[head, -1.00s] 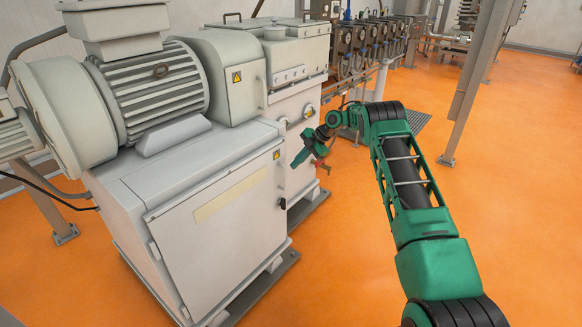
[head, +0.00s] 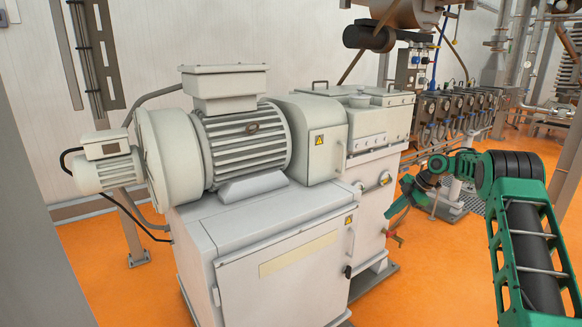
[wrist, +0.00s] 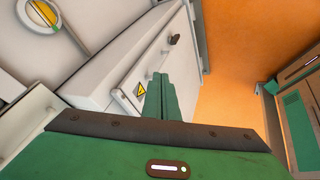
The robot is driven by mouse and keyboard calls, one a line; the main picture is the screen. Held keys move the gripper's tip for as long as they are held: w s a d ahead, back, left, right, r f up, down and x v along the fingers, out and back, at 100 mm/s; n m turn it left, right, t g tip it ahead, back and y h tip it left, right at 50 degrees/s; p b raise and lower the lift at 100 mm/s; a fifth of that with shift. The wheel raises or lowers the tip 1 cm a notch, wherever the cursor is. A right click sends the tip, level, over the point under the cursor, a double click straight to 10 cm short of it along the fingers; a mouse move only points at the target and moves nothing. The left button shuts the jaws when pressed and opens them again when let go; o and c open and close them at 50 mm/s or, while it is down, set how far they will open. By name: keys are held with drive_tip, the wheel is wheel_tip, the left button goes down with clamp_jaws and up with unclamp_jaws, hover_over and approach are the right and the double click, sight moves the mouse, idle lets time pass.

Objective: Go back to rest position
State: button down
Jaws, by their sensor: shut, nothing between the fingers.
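My green gripper (head: 392,211) hangs beside the right end of the large white machine (head: 285,240), pointing down and to the left. In the wrist view its two fingers (wrist: 160,97) lie together, shut with nothing between them. Behind them are the machine's white panel, a yellow warning label (wrist: 139,90) and a dark latch (wrist: 174,39). My green arm (head: 530,240) reaches in from the right edge of the head view and is bent at the elbow. I cannot tell how wide the gap between gripper and machine is.
A motor (head: 245,145) sits on top of the machine. A small red part (head: 398,240) is close below my gripper. A row of dark units (head: 450,112) stands behind my arm, and a grey post (head: 30,190) is at the left. Orange floor (head: 430,290) is open right of the machine.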

drive_tip(key=s+d+r+m+h, duration=0.1)
drive_tip(key=s+r+m+h, duration=0.1)
drive_tip(key=s+r+m, duration=0.85)
drive_tip(key=s+d+r+m+h, duration=0.2)
drive_tip(key=s+r+m, duration=0.3)
drive_tip(key=s, duration=1.1)
drive_tip(key=s+a+f+m+g, duration=0.1)
drive_tip(key=s+m, duration=0.4)
drive_tip(key=s, duration=1.2)
drive_tip(key=s+a+f+m+g+h, duration=0.1)
drive_tip(key=s+m, duration=0.4)
drive_tip(key=s, duration=1.3)
drive_tip(key=shift+s+a+f+g+h, duration=0.35)
drive_tip(key=shift+a+f+g, duration=0.25)
drive_tip(key=shift+a, duration=0.1)
drive_tip(key=shift+m, duration=0.25)
